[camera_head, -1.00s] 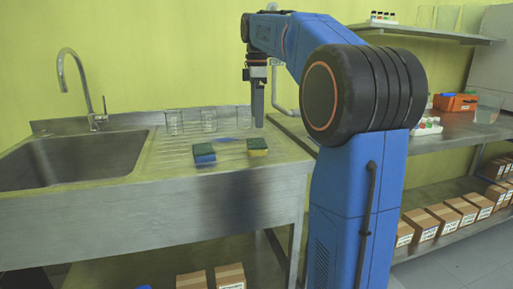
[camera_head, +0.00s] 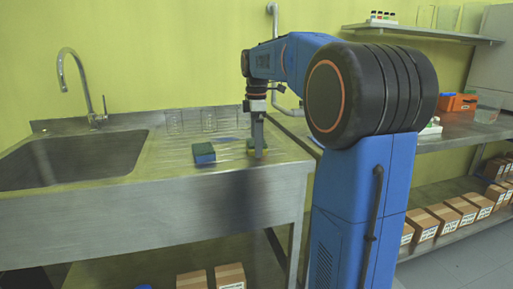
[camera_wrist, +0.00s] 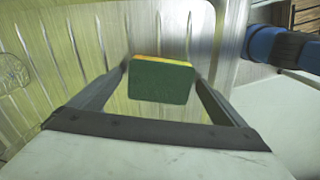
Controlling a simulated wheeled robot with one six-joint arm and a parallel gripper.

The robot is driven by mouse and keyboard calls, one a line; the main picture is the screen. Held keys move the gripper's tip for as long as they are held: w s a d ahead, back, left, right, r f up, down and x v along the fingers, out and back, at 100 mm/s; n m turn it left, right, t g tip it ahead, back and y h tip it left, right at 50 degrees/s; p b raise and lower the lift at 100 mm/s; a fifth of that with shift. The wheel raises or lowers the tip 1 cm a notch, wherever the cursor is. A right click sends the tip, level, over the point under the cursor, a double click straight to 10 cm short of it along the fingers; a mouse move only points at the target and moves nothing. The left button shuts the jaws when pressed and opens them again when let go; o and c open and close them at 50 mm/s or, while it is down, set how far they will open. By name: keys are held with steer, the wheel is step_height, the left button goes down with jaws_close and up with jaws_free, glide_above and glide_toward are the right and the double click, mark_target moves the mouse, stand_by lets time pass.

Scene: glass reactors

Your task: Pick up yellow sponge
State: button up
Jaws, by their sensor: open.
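The yellow sponge (camera_head: 251,149) has a dark green top and lies on the steel drainboard, partly hidden behind my gripper (camera_head: 259,150) in the head view. In the wrist view its green face (camera_wrist: 162,82) shows with a thin yellow edge along the top, between the two fingers of my gripper (camera_wrist: 161,72). The fingers stand apart on either side of it, and the gripper is open. Whether a finger touches the sponge I cannot tell.
A blue sponge (camera_head: 204,154) with a green top lies to the left on the drainboard. Several glasses (camera_head: 208,121) stand behind. A sink (camera_head: 75,158) with a tap is at the left. A shelf bench (camera_head: 460,127) stands at the right.

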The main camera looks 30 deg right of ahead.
steer(key=shift+c, duration=0.3)
steer(key=c, duration=1)
steer(key=shift+c, duration=0.2)
step_height(320, 180, up, 10)
steer(key=shift+o, duration=0.2)
